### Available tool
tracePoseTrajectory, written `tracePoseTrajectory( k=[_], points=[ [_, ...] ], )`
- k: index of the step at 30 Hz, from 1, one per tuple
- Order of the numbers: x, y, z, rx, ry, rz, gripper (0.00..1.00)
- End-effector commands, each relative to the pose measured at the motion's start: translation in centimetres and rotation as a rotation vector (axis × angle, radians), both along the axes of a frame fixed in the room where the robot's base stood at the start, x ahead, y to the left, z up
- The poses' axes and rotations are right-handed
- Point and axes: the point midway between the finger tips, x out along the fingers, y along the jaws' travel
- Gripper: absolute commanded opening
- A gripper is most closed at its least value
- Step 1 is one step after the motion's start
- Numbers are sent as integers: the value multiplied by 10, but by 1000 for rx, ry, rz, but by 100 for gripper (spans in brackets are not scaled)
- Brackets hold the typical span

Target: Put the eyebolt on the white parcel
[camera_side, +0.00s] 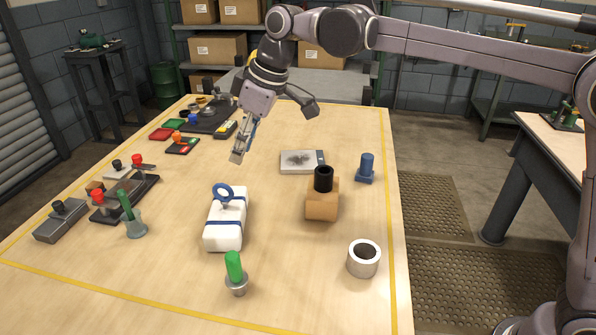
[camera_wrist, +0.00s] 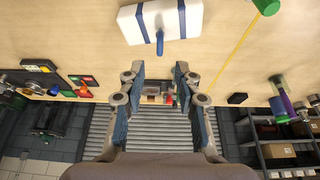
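The white parcel (camera_side: 226,236) with dark blue bands lies on the table near the middle. It also shows at the top of the wrist view (camera_wrist: 130,27). The blue eyebolt (camera_side: 223,191) is at the far end of the parcel's top, its ring upright, and appears to rest on it. In the wrist view the eyebolt (camera_wrist: 159,41) is a narrow blue shape against the parcel. My gripper (camera_side: 238,155) is above the table, behind and apart from the eyebolt. In the wrist view my gripper (camera_wrist: 159,74) has its fingers spread with nothing between them.
A wooden block (camera_side: 322,205) with a black cylinder on top stands right of the parcel. A green-handled piece (camera_side: 235,272) stands in front, and a grey ring (camera_side: 364,260) at front right. A blue bolt (camera_side: 366,167) and a flat plate (camera_side: 302,162) are behind.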

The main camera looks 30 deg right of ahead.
Motion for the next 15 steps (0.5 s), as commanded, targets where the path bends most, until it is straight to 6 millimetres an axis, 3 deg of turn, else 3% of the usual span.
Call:
tracePoseTrajectory(
  k=[5,15],
  points=[
    [-15,-29,6,7,-15,-70,33],
    [-92,-134,-10,37,-86,-364,33]
  ],
)
